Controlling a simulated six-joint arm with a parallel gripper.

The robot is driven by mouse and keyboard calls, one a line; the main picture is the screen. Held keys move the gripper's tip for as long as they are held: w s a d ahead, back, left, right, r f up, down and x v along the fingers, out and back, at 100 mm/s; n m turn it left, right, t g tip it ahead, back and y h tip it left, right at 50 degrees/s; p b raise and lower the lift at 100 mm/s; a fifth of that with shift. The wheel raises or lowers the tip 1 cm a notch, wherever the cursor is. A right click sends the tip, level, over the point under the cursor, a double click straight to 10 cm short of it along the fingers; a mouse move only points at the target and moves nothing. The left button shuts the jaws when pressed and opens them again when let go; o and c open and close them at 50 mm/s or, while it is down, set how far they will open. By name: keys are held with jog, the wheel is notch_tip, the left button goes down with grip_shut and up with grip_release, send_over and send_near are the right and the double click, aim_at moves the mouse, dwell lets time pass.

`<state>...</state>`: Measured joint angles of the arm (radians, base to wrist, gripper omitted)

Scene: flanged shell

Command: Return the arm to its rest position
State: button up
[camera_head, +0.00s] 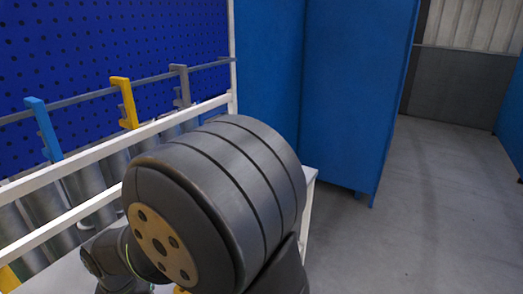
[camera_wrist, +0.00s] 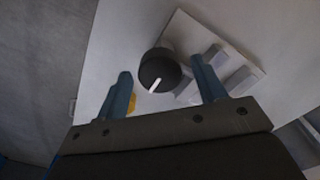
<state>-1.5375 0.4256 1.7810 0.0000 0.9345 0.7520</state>
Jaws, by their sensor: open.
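My gripper (camera_wrist: 162,68) shows in the wrist view with its two blue fingers spread wide apart. It is open, and nothing is clamped between the fingers. A dark round part (camera_wrist: 157,65) with a white line on it shows between and beyond the fingertips, over the pale table (camera_wrist: 112,40). I cannot tell how far below the fingertips it is. In the head view I cannot make out the fingers. A large dark rounded form with a tan disc fills the middle there and hides much of the table.
A white plate with raised blocks (camera_wrist: 238,78) lies by the right finger. A small yellow thing (camera_wrist: 132,103) shows beside the left finger. In the head view, a rail with blue, yellow (camera_head: 125,103) and grey hooks runs along a blue pegboard (camera_head: 110,40). Open floor (camera_head: 440,220) lies right.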

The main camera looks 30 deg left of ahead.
dwell(0.3)
notch_tip(320, 180, up, 17)
notch_tip(320, 180, down, 17)
jog(key=shift+f, duration=0.15)
jog(key=n, duration=1.2)
jog(key=shift+n, duration=2.7)
